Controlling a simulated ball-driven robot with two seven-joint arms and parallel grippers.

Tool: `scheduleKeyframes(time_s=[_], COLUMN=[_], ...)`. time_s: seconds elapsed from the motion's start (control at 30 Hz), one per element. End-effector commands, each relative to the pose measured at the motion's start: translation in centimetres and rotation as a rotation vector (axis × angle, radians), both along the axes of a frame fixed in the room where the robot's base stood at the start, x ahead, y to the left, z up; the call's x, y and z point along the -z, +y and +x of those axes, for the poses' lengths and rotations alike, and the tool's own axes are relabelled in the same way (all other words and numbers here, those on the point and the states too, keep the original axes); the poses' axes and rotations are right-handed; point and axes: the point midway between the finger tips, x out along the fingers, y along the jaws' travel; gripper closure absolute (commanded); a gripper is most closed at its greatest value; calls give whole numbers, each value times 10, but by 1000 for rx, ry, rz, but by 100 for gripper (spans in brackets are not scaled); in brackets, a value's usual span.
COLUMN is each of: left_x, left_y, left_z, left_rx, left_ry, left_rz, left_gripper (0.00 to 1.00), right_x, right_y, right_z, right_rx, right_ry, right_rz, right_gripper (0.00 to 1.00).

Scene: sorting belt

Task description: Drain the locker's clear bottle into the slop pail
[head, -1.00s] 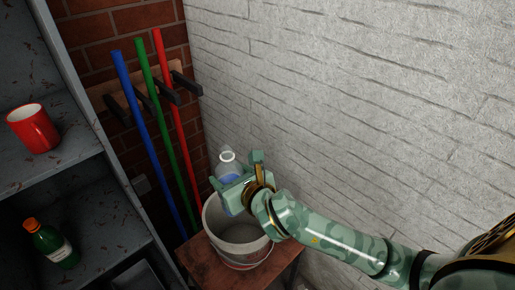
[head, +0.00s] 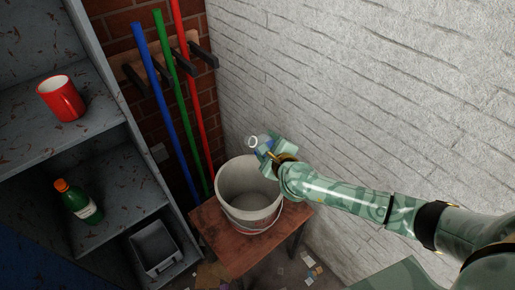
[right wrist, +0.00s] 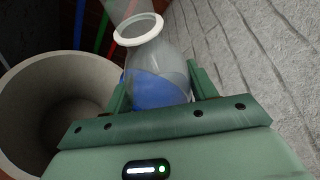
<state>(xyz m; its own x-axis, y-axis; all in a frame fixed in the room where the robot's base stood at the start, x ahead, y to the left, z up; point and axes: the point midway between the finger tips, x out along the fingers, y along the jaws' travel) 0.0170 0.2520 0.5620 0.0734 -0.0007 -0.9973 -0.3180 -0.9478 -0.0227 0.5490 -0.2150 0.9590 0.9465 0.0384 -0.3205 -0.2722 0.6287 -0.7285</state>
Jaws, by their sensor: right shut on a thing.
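The clear bottle (head: 264,142) is in my right gripper (head: 274,149), which is shut on it at the back right of the slop pail's rim. The bottle's open white-ringed mouth faces up and left in the head view; it looks tilted. In the right wrist view the bottle (right wrist: 160,68) sits between the fingers, with blue low in it; I cannot tell if this is liquid or a label. The pale slop pail (head: 250,208) stands upright on a wooden stool; it also shows in the right wrist view (right wrist: 22,98). My left gripper is out of view.
The grey locker (head: 125,135) at the left holds a red mug (head: 62,98), a green bottle (head: 79,203) and a grey bin (head: 154,248). Blue, green and red poles hang behind the pail. The brown stool (head: 228,250) has little free top. A white wall closes the right.

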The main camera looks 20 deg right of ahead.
Motion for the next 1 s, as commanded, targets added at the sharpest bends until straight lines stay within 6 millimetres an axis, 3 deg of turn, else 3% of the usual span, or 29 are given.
scheduleKeyframes(time_s=[0.03, 0.3, 0.5, 0.7, 1.0], left_x=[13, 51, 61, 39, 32], left_y=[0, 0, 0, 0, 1], left_z=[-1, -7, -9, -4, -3], left_rx=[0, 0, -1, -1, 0], left_ry=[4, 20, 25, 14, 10], left_rz=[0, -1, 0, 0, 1], left_gripper=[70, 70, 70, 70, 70], right_x=[11, 46, 72, 52, 42], right_y=[-5, -19, -22, -19, -15], right_z=[2, 5, 5, 4, 4], right_rx=[-1, -1, 1, 2, 1], right_ry=[-17, -90, -142, -225, -266], right_rz=[-75, -407, -638, -984, -1169], right_gripper=[92, 92, 92, 92, 92])
